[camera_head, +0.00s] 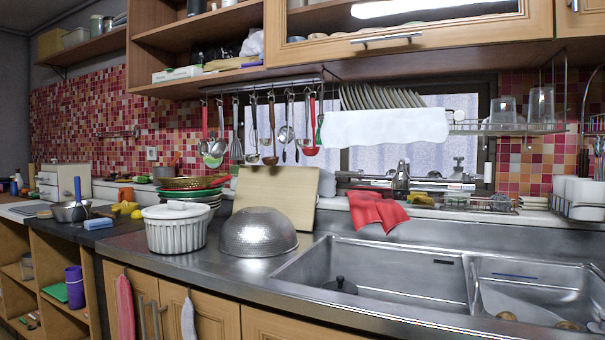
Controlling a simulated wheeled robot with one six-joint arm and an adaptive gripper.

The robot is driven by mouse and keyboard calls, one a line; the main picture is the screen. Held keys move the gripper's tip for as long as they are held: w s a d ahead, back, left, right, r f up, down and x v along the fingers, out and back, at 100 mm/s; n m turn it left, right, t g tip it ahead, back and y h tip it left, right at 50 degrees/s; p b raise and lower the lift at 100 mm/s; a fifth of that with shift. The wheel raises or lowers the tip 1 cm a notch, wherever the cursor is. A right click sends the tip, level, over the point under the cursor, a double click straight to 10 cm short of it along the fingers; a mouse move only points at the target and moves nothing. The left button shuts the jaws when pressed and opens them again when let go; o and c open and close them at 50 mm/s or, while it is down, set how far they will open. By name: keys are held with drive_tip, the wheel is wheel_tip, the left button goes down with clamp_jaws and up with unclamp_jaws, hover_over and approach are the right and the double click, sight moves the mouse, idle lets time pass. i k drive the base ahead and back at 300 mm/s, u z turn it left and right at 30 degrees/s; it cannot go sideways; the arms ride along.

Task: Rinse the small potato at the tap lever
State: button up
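Two small brown rounded things lie in the right sink basin (530,283) near the bottom of the head view, one on the left (507,316) and one on the right (570,326). They may be potatoes, but they are too small and partly cut off to be sure. A chrome fitting (401,180) that looks like the tap stands behind the left basin, beside a red cloth. Its lever cannot be made out clearly. My gripper is not in view.
The left basin (380,270) holds a dark knobbed object (340,286). An upturned metal colander (258,232) and a white ribbed pot (176,228) stand left of the sink. The red cloth (376,211) drapes over the back ledge. Utensils (270,130) hang from a rail above.

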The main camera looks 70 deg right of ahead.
sight(357, 173)
drive_tip(key=i, duration=1.45)
drive_tip(key=z, duration=3.25)
